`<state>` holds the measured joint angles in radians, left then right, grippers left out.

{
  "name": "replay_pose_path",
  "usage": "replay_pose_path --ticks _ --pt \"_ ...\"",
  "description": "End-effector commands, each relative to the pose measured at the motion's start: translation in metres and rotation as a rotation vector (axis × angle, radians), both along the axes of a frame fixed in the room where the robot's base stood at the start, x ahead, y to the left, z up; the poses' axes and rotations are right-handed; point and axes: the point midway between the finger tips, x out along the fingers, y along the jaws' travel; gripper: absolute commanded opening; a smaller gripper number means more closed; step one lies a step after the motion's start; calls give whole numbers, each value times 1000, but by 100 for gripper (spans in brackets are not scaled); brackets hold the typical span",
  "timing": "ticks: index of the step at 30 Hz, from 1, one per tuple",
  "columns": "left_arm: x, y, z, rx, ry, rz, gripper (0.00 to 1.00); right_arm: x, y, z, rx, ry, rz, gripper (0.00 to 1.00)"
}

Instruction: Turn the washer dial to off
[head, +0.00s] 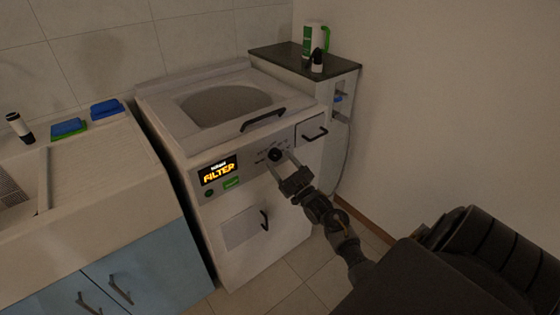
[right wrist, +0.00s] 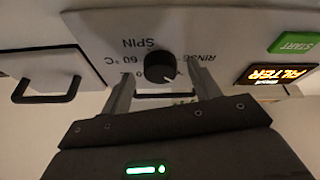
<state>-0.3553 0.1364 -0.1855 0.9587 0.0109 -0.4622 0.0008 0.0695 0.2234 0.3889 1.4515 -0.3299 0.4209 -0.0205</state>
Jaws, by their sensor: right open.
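The washer (head: 240,150) is a white top-loading machine with a front control panel. Its black dial (head: 275,155) sits on the panel, to the right of the lit display. In the right wrist view the panel appears upside down, and the round dial (right wrist: 160,67) has a white pointer mark, with labels such as SPIN, RINSE and 60 °C around it. My right gripper (head: 280,160) is open, and in the right wrist view its fingers (right wrist: 160,85) lie on either side of the dial, seemingly not closed on it. My left gripper is not in view.
The display (head: 219,171) reads FILTER, with a green START button (head: 231,183) below it. A black lid handle (head: 263,119), a drawer handle (head: 314,134) and a lower door handle (head: 265,220) stick out from the washer. A counter (head: 85,165) stands left, a dark-topped cabinet (head: 305,62) right.

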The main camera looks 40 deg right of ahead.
Motion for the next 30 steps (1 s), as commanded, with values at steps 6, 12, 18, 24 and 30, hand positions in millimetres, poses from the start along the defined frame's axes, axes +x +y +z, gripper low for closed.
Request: replay_pose_path --ticks 6,12,18,24,30 --pt "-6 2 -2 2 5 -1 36 11 0 4 0 1 0 62" --pt "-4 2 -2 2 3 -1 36 11 0 4 0 1 1 62" --pt "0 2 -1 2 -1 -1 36 10 0 4 0 1 0 40" --pt "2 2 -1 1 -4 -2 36 10 0 4 0 1 0 17" --pt "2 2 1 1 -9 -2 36 10 0 5 21 0 0 17"
